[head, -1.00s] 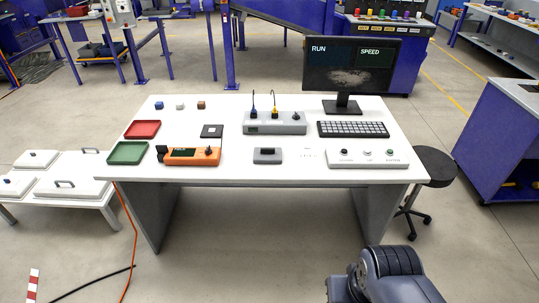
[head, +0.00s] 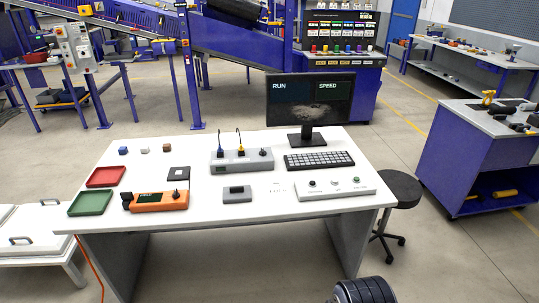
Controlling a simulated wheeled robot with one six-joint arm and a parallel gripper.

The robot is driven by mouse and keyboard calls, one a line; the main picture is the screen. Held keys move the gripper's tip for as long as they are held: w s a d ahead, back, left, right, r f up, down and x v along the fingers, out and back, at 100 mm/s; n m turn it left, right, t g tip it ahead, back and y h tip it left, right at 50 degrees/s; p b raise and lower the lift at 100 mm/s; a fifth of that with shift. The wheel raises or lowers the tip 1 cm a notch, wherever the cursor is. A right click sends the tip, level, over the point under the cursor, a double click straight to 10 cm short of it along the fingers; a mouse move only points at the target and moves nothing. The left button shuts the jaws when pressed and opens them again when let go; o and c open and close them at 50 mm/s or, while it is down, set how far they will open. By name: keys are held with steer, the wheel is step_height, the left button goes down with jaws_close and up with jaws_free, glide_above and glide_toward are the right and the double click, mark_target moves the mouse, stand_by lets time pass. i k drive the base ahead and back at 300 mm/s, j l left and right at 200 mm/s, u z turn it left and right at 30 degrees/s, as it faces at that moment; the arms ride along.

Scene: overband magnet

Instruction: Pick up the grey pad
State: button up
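A small grey box-like pad with a darker top panel (head: 237,194) lies near the front middle of the white table. A flat dark square pad with a small pale mark (head: 180,173) lies further left and back; I cannot tell for certain which of the two is the grey pad. Both rest on the tabletop with nothing touching them. My gripper is not in view; only a dark ribbed part of my arm shows at the bottom edge, in front of the table.
The white table (head: 215,215) also holds an orange device (head: 158,201), red tray (head: 106,177), green tray (head: 90,202), several small cubes, grey connector box (head: 240,160), keyboard (head: 319,160), monitor (head: 309,100) and button panel (head: 335,189). A black stool (head: 391,187) stands at right.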

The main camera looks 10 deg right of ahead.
mark_target(237, 194)
steer(key=i+u, duration=0.2)
steer(key=i, duration=0.35)
steer(key=i+l+u, duration=0.2)
steer(key=i, duration=0.3)
steer(key=i+u, duration=0.2)
steer(key=i, duration=0.35)
